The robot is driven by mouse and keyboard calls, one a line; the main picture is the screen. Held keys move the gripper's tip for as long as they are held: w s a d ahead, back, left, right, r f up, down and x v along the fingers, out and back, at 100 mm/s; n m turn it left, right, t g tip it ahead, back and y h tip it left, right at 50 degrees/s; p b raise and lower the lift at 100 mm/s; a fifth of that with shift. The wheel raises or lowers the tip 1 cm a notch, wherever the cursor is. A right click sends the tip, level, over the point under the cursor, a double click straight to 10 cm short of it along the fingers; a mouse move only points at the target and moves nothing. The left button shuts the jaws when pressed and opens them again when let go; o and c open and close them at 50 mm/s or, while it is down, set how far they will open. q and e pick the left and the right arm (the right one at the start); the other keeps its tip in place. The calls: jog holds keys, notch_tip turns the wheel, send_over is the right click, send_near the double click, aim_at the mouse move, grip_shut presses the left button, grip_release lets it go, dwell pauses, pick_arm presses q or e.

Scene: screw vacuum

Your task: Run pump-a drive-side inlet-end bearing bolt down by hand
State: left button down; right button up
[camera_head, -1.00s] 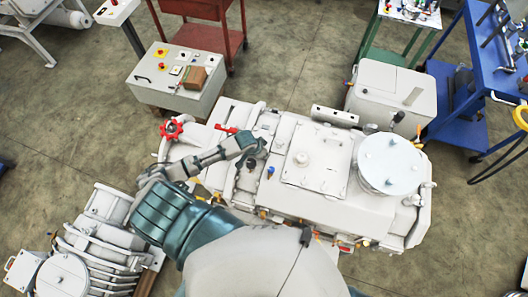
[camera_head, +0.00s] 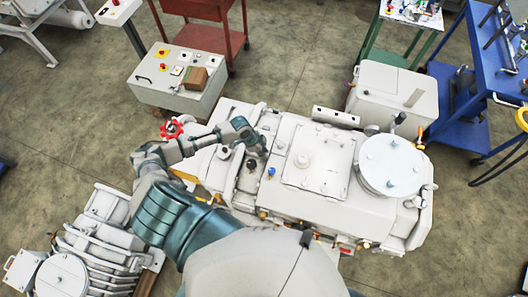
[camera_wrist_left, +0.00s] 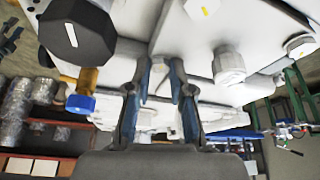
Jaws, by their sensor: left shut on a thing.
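The pump (camera_head: 318,200) is a large pale grey machine with a flat bolted cover and a round lid on top. My left arm comes in over its left part, and the left gripper (camera_head: 260,152) reaches down close to the pump's top there. In the left wrist view, the two fingers (camera_wrist_left: 160,72) point at the pale pump casing (camera_wrist_left: 195,40) with a narrow gap between their tips. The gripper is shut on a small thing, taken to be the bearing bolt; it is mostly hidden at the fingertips. The right gripper is not in view.
A black knob (camera_wrist_left: 76,28) and a brass fitting with a blue cap (camera_wrist_left: 82,98) stand left of the fingers; a white round fitting (camera_wrist_left: 228,66) is on the right. A red handwheel (camera_head: 170,129) lies beside the arm. A control box (camera_head: 178,80) stands behind.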

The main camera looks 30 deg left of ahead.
pick_arm(q)
jog(key=shift+w+a+r, duration=0.15)
jog(key=shift+w+r, duration=0.05)
dwell(0.3)
jog(key=c, duration=1.1)
grip_release()
jog(key=shift+o, duration=0.4)
jog(key=shift+s, duration=0.1)
jog(key=shift+f, duration=0.1)
jog(key=v, duration=1.2)
jog(key=shift+f, duration=0.15)
